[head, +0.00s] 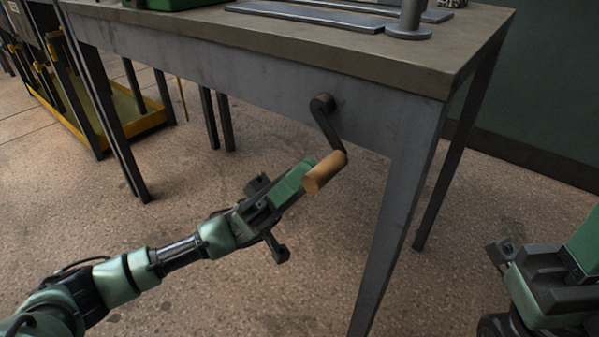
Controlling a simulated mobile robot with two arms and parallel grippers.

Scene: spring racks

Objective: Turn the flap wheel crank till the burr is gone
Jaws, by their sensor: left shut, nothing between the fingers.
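The crank (328,128) sticks out from the front apron of the bench. Its dark arm runs down and right from a round hub to a tan wooden handle (325,172) that points down and left toward me. My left gripper (303,172) is shut and empty, its tip just left of the handle and partly behind it in the picture. I cannot tell whether they touch. My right gripper (503,252) shows only partly at the lower right, far from the crank; whether it is open is unclear. No flap wheel or burr can be made out.
The grey bench (400,62) has metal legs below the crank. Flat metal strips (305,16) and a round-based post (408,30) stand on its top. A yellow-framed rack (125,115) is at the left. The floor in front is clear.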

